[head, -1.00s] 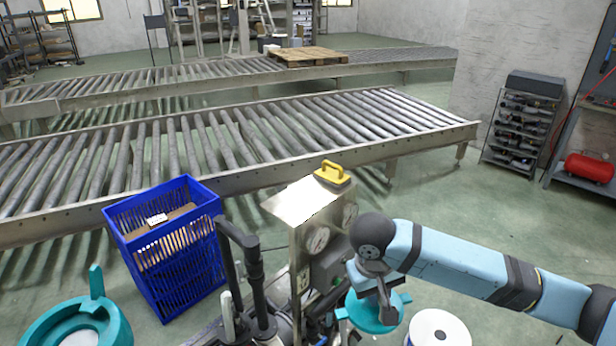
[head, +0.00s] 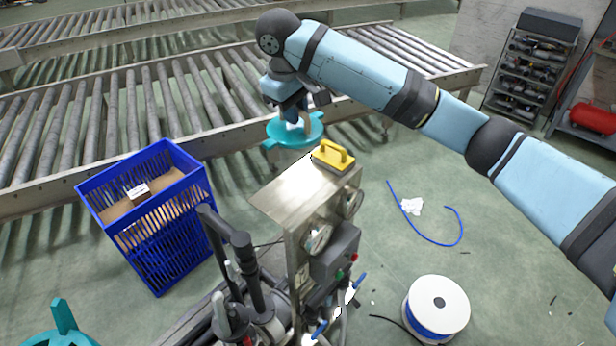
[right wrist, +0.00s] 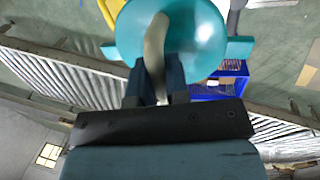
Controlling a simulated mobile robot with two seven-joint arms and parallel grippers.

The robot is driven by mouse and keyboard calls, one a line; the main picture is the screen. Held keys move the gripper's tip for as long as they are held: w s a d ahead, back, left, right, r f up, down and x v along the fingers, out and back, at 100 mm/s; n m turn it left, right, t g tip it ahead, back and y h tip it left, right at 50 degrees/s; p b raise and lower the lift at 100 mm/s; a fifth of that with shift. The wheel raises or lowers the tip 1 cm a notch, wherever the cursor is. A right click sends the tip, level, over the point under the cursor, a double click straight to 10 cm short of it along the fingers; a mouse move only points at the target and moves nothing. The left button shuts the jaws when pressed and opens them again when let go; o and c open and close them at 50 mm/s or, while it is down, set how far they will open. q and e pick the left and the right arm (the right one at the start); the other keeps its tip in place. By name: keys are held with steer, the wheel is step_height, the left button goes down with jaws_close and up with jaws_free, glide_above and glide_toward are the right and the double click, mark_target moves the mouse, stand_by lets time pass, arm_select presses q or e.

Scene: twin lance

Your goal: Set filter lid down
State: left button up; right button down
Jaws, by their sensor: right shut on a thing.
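The teal filter lid (head: 296,131) is held in the air beyond the metal cabinet, in front of the near roller conveyor. My right gripper (head: 296,112) is shut on the lid's upright handle. In the right wrist view the teal lid (right wrist: 205,35) fills the top, with its pale curved handle (right wrist: 157,45) between the fingers (right wrist: 155,85). A second teal part (head: 62,328) with an upright tab is cut off at the lower left of the head view. My left gripper is not in view.
A steel cabinet (head: 290,190) with gauges and a yellow handle (head: 332,157) stands close below the lid. A blue crate (head: 150,220) holding cardboard is at left. A white spool (head: 438,308) and blue hose (head: 425,238) lie on otherwise mostly clear floor at right.

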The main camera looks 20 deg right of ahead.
steer(key=shift+w+a+r, duration=0.2)
steer(key=shift+a+r, duration=0.1)
steer(key=shift+r, duration=0.3)
steer(key=shift+f+n, duration=0.3)
steer(key=shift+f, duration=0.05)
steer(key=shift+w+f+p, duration=0.2)
steer(key=shift+f+p, duration=0.75)
steer(key=shift+f, duration=8.6)
steer(key=c, duration=1.1)
jaws_free()
steer(key=shift+f, duration=0.1)
